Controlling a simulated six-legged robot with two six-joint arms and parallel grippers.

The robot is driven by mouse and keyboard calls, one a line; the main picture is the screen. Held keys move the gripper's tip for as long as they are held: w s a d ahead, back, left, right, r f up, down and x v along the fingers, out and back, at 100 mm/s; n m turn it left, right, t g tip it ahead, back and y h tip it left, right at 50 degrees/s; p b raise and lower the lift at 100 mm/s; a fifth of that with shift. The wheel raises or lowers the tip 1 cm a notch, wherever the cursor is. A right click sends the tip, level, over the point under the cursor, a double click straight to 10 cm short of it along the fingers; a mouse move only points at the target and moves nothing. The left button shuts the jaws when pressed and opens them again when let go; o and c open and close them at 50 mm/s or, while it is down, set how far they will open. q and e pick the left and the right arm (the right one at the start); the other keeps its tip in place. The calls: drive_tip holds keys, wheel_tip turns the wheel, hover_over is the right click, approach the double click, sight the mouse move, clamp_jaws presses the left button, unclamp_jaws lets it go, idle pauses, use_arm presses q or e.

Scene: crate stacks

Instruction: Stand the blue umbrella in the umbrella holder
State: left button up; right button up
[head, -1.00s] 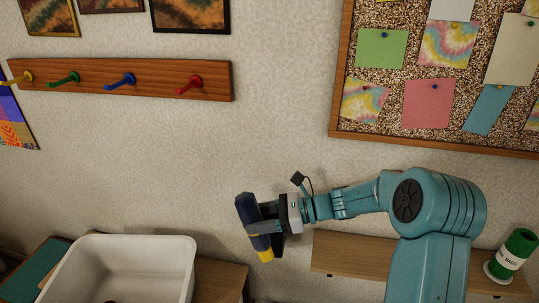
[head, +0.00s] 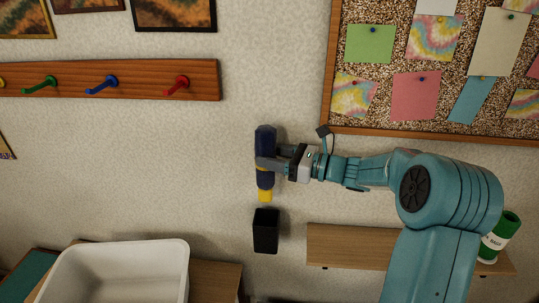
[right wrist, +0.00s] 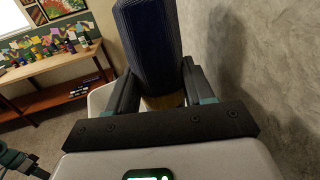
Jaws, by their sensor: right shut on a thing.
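The blue umbrella (head: 265,142) is dark blue with a yellow end pointing down, and it stands nearly upright in the head view. My right gripper (head: 268,164) is shut on it. In the right wrist view the umbrella (right wrist: 150,45) rises between the two fingers of the right gripper (right wrist: 155,88). A black box-shaped holder (head: 266,232), likely the umbrella holder, shows against the wall just below the yellow end. The yellow end appears above the holder's rim, with a small gap in the picture.
A white tub (head: 115,275) stands at lower left. A wooden shelf (head: 350,245) is right of the holder, with a green canister (head: 500,236) at its far end. A peg rail (head: 140,80) and corkboard (head: 385,125) hang on the wall above.

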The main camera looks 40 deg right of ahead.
sight(271, 198)
drive_tip(key=shift+s+f+b, duration=0.1)
drive_tip(key=shift+f+b, duration=0.2)
drive_tip(key=shift+f, duration=0.3)
drive_tip(key=shift+w+f+b, duration=0.2)
drive_tip(key=shift+f+b, duration=0.7)
drive_tip(key=shift+f, duration=0.25)
wheel_tip(271, 198, down, 2)
drive_tip(key=shift+s+f+b, duration=0.1)
drive_tip(key=shift+b, duration=0.75)
drive_tip(key=shift+f+b, duration=0.55)
drive_tip(key=shift+f, duration=0.2)
drive_tip(key=shift+f+b, duration=2.65)
drive_tip(key=shift+f, duration=0.75)
drive_tip(key=o, duration=1.4)
drive_tip(key=b+v, duration=0.1)
drive_tip(key=v, duration=1.5)
drive_tip(key=shift+s, duration=0.15)
